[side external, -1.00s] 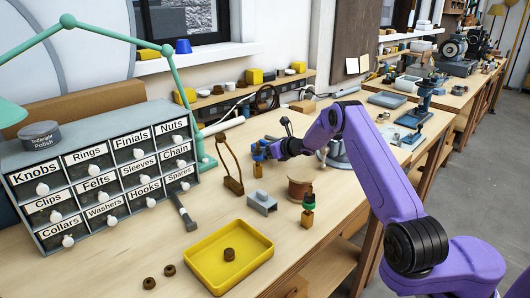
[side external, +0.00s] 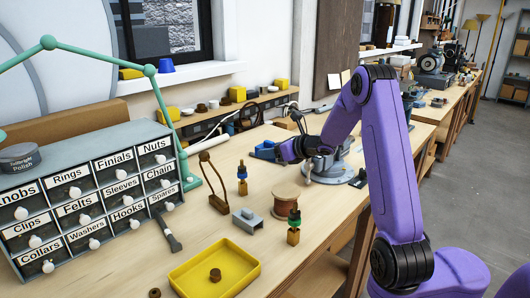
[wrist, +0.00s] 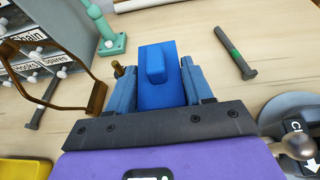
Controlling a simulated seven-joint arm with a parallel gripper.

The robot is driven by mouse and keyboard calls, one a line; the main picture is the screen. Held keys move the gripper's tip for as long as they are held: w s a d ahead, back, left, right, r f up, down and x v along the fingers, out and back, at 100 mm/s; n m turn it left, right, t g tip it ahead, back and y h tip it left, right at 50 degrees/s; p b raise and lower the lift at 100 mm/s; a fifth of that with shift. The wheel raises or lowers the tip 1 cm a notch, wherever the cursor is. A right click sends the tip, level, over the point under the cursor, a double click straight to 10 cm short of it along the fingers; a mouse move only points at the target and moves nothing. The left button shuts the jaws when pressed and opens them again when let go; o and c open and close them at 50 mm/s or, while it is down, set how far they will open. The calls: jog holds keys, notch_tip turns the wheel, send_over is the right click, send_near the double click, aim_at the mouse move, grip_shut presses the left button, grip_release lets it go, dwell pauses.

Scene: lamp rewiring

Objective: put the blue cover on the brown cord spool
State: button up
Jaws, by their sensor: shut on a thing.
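The blue cover (wrist: 146,84), a flat blue piece with a raised block on top, sits between the two blue fingers of my gripper (wrist: 160,88) in the wrist view. My gripper is shut on it. In the side view my gripper (side external: 266,151) is above the bench, behind the spool and up-left of it in the picture; the cover is hard to tell from the fingers there. The brown cord spool (side external: 285,203) stands upright on the bench with its round top bare. The gripper and cover are apart from it. The spool is not seen in the wrist view.
A blue-banded socket (side external: 242,180) stands left of the spool, a green-banded one (side external: 294,227) in front. A grey bracket (side external: 248,220), brown wire stand (side external: 214,190) and yellow tray (side external: 214,272) are nearby. A grey round base (side external: 330,172) stands behind right.

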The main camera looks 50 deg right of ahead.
jog(key=shift+s+a+r, duration=0.15)
jog(key=shift+s+r, duration=0.25)
jog(key=shift+s, duration=0.25)
notch_tip(320, 180, up, 3)
send_over(289, 191)
jog(key=shift+s+f, duration=0.15)
jog(key=shift+f, duration=3.9)
jog(key=shift+f, duration=0.15)
jog(key=o, duration=1.1)
